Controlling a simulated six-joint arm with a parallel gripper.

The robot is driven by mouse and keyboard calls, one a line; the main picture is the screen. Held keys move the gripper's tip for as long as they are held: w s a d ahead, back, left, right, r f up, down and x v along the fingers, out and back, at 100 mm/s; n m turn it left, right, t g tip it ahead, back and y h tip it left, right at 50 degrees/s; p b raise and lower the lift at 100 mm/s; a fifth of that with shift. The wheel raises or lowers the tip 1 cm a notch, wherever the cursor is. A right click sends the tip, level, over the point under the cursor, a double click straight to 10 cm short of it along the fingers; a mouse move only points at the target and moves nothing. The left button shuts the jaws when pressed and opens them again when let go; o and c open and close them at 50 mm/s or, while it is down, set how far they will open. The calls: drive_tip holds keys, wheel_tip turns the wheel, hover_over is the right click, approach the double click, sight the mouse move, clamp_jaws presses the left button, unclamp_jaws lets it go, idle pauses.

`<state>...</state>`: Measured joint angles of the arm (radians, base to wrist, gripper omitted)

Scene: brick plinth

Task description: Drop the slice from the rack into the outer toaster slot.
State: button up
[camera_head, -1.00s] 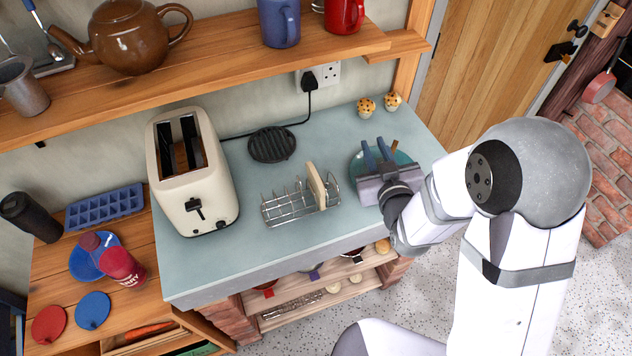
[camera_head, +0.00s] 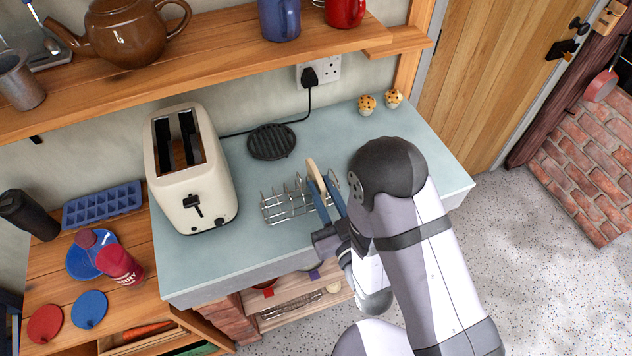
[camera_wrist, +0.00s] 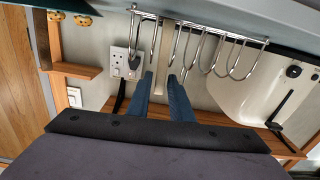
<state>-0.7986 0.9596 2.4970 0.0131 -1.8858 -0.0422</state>
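The bread slice (camera_head: 316,174) stands upright in the right part of the wire rack (camera_head: 287,208). In the wrist view the slice (camera_wrist: 163,58) shows edge-on among the rack's wire loops (camera_wrist: 208,32). My gripper (camera_head: 325,188) is at the front of the rack, its two blue fingers reaching to the slice. In the wrist view the fingers (camera_wrist: 160,82) are apart, one on each side of the slice's edge; whether they touch it is unclear. The cream toaster (camera_head: 192,185) stands left of the rack, with two dark slots on top. It shows partly in the wrist view (camera_wrist: 245,100).
A black round trivet (camera_head: 271,142) lies between toaster and rack, towards the wall. A wooden shelf (camera_head: 225,65) with teapot and mugs overhangs the back. The worktop (camera_head: 255,248) is clear in front of the toaster.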

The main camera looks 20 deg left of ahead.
sight(316, 175)
drive_tip(key=shift+p+x, duration=0.9)
drive_tip(key=shift+x, duration=1.35)
drive_tip(key=shift+c, duration=0.7)
clamp_jaws()
